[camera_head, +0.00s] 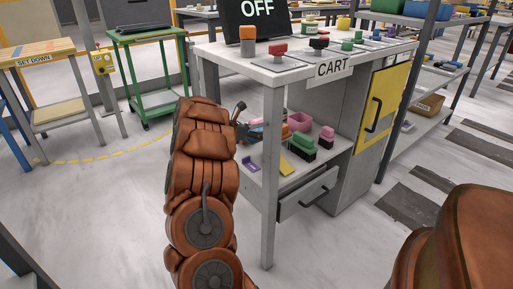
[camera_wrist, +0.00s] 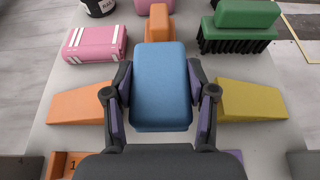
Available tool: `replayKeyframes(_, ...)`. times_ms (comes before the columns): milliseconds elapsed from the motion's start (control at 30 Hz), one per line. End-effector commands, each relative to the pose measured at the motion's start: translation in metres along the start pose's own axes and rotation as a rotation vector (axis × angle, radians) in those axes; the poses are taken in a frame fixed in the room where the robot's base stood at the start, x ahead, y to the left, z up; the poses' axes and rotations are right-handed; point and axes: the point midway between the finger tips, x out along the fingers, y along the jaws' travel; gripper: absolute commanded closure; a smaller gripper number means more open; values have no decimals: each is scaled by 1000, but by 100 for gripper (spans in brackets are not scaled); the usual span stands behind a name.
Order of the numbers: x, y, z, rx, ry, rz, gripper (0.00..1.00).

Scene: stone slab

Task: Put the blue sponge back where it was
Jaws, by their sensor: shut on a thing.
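The blue sponge (camera_wrist: 161,88) is a rounded block in the middle of the wrist view. My gripper (camera_wrist: 160,80) is shut on it, one finger against each long side. In the head view my gripper (camera_head: 246,131) reaches in over the lower shelf (camera_head: 250,178) of the cart, partly hidden by my arm; the sponge is hard to make out there. The sponge is over the shelf, between an orange wedge (camera_wrist: 78,106) on the left and a yellow wedge (camera_wrist: 250,101) on the right. I cannot tell whether it touches the shelf.
A pink block with white stripes (camera_wrist: 94,44), an orange piece (camera_wrist: 158,22) and a green brush (camera_wrist: 236,32) stand beyond the sponge. A cart leg (camera_head: 270,180) rises at the shelf's front corner. The cart top (camera_head: 315,65) is overhead; a drawer (camera_head: 308,193) is below.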

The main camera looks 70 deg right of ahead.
Motion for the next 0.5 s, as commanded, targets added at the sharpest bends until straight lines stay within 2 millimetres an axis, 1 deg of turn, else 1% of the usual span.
replayKeyframes(33, 3, 0, -7, 0, -1, 0, 72)
replayKeyframes(267, 8, 0, -18, 2, -2, 1, 72)
replayKeyframes(500, 19, 0, -45, -1, -2, 0, 72)
